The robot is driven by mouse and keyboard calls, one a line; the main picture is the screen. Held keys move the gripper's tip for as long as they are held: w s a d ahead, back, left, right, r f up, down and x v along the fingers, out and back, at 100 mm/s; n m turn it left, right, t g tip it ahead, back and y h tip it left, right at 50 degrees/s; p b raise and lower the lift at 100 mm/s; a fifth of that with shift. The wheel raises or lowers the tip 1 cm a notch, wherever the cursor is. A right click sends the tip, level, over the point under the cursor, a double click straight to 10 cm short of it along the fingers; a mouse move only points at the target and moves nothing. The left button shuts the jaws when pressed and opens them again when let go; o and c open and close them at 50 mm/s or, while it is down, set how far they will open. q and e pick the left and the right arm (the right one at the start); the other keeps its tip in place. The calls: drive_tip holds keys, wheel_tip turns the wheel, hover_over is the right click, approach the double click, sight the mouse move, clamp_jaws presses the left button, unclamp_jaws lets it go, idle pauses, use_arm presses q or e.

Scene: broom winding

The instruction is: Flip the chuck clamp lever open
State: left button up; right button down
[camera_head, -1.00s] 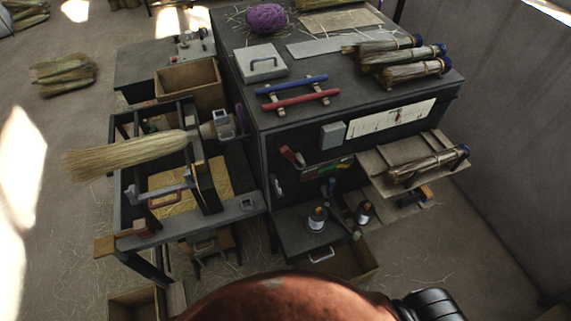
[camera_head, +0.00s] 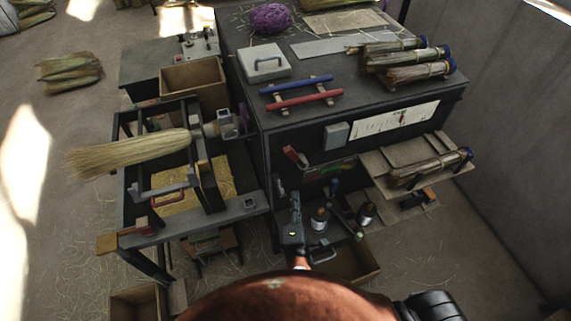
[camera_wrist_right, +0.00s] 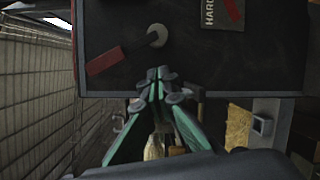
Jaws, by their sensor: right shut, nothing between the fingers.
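A red-handled lever (camera_head: 293,156) is on the front face of the dark cabinet. In the right wrist view the lever (camera_wrist_right: 105,60) slants from a pale round pivot down to the left. I cannot tell whether it is the chuck clamp lever. The chuck (camera_head: 226,125), grey and purple, sits at the handle end of a straw broom (camera_head: 130,153) lying across the frame. My right gripper (camera_head: 296,200) is shut and empty, in front of the cabinet below the red lever. Its fingertips (camera_wrist_right: 158,76) meet just below the lever in the wrist view. My left gripper is not in view.
Bottles (camera_head: 319,218) stand on the low shelf beside my right gripper. A grey box (camera_head: 336,135) and a white chart (camera_head: 395,120) are on the cabinet front. A side shelf (camera_head: 377,165) with a straw bundle juts out at right. The floor at right is mostly clear.

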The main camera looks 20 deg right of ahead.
sight(295, 155)
drive_tip(key=a+r+n+t+y, duration=0.1)
drive_tip(key=a+r+n+t, duration=0.1)
drive_tip(key=a, duration=0.4)
wheel_tip(295, 155, up, 2)
drive_tip(key=shift+s+r+n+t+y, duration=0.2)
drive_tip(key=shift+r+n+t+y, duration=0.1)
drive_tip(key=shift+n, duration=0.4)
drive_tip(key=shift+d, duration=0.1)
drive_tip(key=w+d+r+p, duration=0.2)
drive_tip(key=w+d, duration=0.3)
drive_tip(key=w, duration=0.5)
drive_tip(key=shift+d+r+p, duration=0.15)
drive_tip(key=shift+r+p, duration=0.25)
drive_tip(key=shift+p, duration=0.5)
